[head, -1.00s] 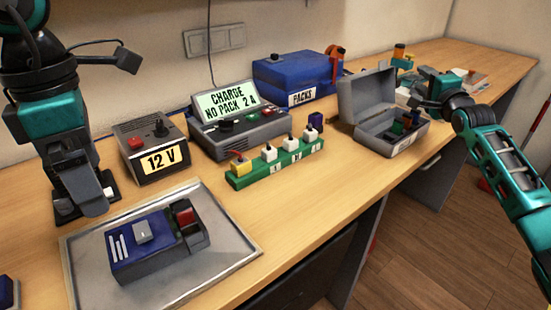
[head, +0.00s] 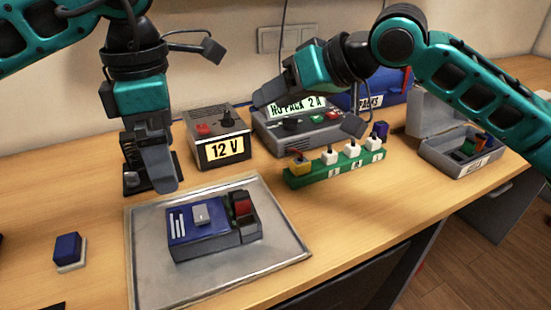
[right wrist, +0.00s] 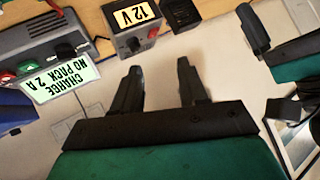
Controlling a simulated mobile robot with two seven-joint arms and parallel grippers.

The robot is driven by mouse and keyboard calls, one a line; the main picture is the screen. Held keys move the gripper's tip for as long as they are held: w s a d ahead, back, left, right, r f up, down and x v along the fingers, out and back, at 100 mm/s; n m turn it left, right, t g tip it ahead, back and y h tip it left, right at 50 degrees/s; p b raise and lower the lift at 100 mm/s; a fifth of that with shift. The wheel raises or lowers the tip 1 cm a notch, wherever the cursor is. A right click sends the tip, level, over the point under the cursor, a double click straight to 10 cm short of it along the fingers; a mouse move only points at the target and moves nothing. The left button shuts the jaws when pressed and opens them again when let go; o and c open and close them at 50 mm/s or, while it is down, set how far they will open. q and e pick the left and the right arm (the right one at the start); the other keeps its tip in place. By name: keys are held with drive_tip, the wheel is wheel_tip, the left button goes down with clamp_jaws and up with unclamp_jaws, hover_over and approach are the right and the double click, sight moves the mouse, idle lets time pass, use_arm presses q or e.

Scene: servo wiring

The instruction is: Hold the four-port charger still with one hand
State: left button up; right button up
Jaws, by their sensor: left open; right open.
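The grey charger (head: 335,138) stands at the back of the bench, its screen partly hidden by my right arm; "NO PACK 2 A" still shows. It also shows in the right wrist view (right wrist: 42,48). A green strip (head: 335,172) with several coloured plugs in a row lies in front of it; I cannot tell which of the two has the four ports. My right gripper (head: 264,96) is open and empty, above the charger's left end; its fingers show in the right wrist view (right wrist: 160,85). My left gripper (head: 152,175) is open, pointing down left of the 12 V box.
The 12 V box (head: 215,140) stands left of the charger. A metal tray (head: 150,280) in front bears a blue-and-grey device (head: 215,228). A small blue block (head: 68,250) lies at left. An open grey case (head: 450,160) stands at right. Bare bench separates strip and tray.

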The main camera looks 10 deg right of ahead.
sight(184, 221)
use_arm(q)
wheel_tip(184, 221, down, 13)
drive_tip(key=shift+r, duration=0.1)
use_arm(e)
drive_tip(key=s+a+f+n+g+h, duration=0.1)
drive_tip(key=s+f+n+g+h, duration=0.2)
drive_tip(key=s, duration=0.7)
wheel_tip(184, 221, down, 2)
drive_tip(key=n+g, duration=0.1)
drive_tip(key=n, duration=0.2)
drive_tip(key=shift+a+n+h, duration=0.3)
drive_tip(key=shift+a+n, duration=0.1)
use_arm(q)
drive_tip(key=c, duration=0.9)
use_arm(e)
drive_tip(key=shift+o, duration=0.2)
